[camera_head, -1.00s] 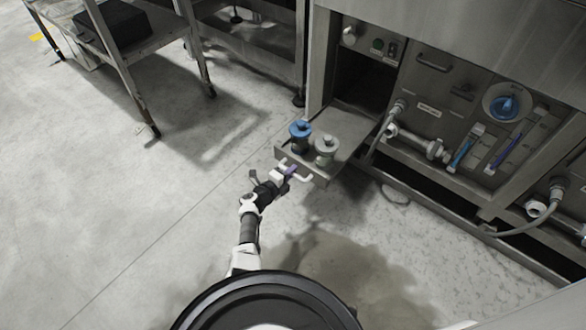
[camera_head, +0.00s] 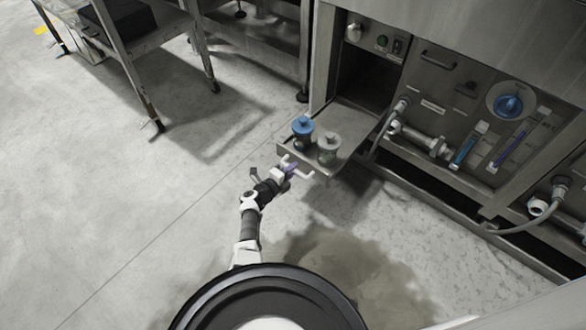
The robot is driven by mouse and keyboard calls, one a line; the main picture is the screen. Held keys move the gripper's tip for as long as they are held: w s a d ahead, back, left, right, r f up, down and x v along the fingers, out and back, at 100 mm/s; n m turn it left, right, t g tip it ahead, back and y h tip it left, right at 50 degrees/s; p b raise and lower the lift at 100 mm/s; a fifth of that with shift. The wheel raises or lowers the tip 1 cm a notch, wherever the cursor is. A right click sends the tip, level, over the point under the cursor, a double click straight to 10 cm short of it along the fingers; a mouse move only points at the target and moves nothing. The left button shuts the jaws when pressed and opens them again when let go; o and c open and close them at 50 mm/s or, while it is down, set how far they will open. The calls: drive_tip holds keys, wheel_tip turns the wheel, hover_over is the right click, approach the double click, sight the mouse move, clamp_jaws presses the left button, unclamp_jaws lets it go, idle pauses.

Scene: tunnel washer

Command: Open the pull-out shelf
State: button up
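The pull-out shelf (camera_head: 352,128) is a metal tray that stands out from a dark opening low in the washer's front. A blue-topped container (camera_head: 302,132) and a grey one (camera_head: 328,148) stand on its front part. A pale handle (camera_head: 308,174) is on the shelf's front edge. My gripper (camera_head: 288,170) is at this handle, with a purple part showing between its fingers and the shelf. The fingers are too small to tell whether they are shut on the handle or only beside it.
The washer's front panel (camera_head: 440,75) with pipes, valves and a blue knob (camera_head: 508,105) is right of the shelf. A metal table (camera_head: 140,45) with a black box (camera_head: 118,20) stands at upper left. The floor left of my arm is clear.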

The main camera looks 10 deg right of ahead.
drive_tip(key=p+v, duration=0.8)
drive_tip(key=v, duration=0.5)
